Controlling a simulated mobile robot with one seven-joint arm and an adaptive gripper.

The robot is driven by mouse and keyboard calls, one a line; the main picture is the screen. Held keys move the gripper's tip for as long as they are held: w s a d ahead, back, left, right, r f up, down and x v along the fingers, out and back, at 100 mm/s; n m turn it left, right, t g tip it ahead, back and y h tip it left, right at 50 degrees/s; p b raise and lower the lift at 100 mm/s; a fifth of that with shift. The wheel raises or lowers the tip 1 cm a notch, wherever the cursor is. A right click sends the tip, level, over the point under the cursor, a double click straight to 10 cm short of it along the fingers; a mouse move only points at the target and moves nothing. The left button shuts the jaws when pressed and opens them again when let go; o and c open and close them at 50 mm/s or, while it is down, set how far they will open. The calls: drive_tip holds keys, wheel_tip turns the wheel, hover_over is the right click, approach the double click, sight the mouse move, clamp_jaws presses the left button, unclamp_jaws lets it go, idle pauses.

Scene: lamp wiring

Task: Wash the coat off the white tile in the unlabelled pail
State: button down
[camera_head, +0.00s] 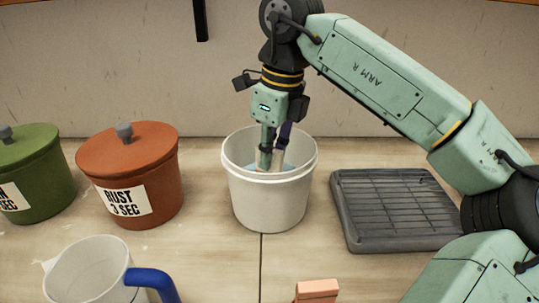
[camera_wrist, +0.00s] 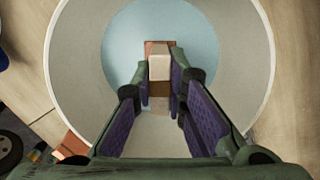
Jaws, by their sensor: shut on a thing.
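My gripper (camera_head: 274,158) points down into the white pail (camera_head: 268,200), which bears no label on the side I see. Pale blue liquid (camera_wrist: 120,50) fills the pail's bottom around the tile. The tile's lower part is hidden, so I cannot tell how deep it sits or how much coat it bears.
A lidded rust-red pot (camera_head: 140,180) labelled "RUST 3 SEC" and a green pot (camera_head: 35,175) stand left. A grey slatted rack (camera_head: 395,210) lies right. A clear jug (camera_head: 90,275) with a blue handle and a salmon block (camera_head: 317,291) are in front.

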wheel_tip(320, 180, up, 10)
drive_tip(key=p, duration=0.7)
drive_tip(key=shift+f, duration=0.1)
wheel_tip(320, 180, up, 2)
drive_tip(key=shift+r+p, duration=0.15)
drive_tip(key=shift+p, duration=0.45)
